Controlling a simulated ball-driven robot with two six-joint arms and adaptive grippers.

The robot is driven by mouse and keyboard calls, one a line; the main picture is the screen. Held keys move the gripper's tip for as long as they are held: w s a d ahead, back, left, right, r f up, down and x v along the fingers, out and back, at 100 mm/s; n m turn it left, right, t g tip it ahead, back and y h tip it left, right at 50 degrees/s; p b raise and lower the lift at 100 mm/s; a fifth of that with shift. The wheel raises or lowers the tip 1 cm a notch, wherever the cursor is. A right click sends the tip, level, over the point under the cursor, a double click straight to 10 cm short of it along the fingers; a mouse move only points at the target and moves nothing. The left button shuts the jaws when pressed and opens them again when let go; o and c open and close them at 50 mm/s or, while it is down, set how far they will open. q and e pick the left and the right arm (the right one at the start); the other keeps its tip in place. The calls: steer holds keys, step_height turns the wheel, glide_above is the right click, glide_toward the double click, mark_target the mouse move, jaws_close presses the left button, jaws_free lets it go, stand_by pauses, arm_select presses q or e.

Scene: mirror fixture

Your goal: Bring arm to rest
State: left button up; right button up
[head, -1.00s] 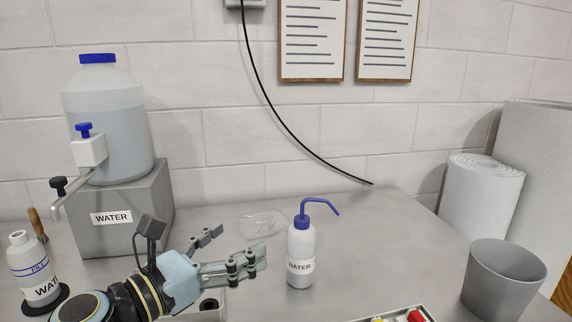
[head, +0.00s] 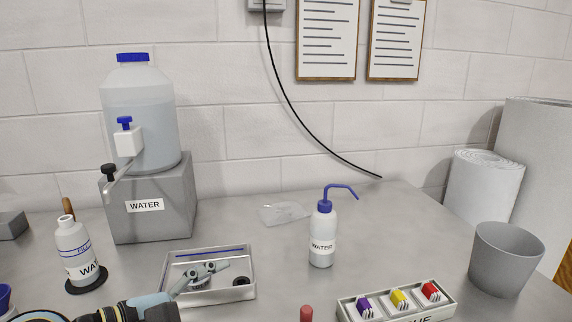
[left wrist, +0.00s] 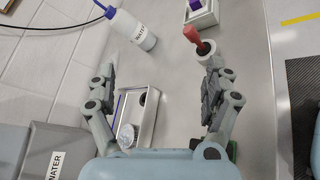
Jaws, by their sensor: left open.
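My left gripper (head: 204,272) shows at the lower left of the head view, in front of or above a shallow metal tray (head: 253,280). In the left wrist view its two jointed fingers (left wrist: 155,80) stand wide apart, with nothing between them. The white WATER wash bottle (head: 321,248) with a blue bent spout stands upright on the bench, apart from the gripper. It also shows at the top of the left wrist view (left wrist: 142,38). My right gripper is in neither view.
A water jug (head: 140,105) with a tap stands on a grey block (head: 165,225). A white bottle (head: 76,245) stands on a black disc. A rack (head: 395,308) with coloured pieces, a red-topped item (head: 306,313) and a grey bin (head: 500,262) are at right.

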arm_select(q)
steer(key=s+a+f+m+g+y, duration=0.3)
steer(key=s+a+m+g+y, duration=0.3)
steer(key=s+a+m+y, duration=0.95)
steer(key=s+a+f+m+h+b, duration=0.1)
steer(key=s+a+f+b, duration=0.1)
steer(key=f, duration=0.9)
steer(key=s+a+f+m+g+h+b, duration=0.1)
steer(key=s+f+h+b, duration=0.15)
steer(key=f, duration=0.85)
steer(key=s+a+f+b, duration=0.2)
steer(key=f+b, duration=0.1)
steer(key=f, duration=0.7)
steer(key=s+f+b, duration=0.3)
steer(key=s+f, duration=0.6)
steer(key=f, duration=0.3)
steer(key=s+a+f+g+b, duration=0.1)
steer(key=s+f+b, duration=0.2)
steer(key=s+f, duration=0.7)
step_height(320, 180, down, 2)
steer(key=shift+f, duration=0.1)
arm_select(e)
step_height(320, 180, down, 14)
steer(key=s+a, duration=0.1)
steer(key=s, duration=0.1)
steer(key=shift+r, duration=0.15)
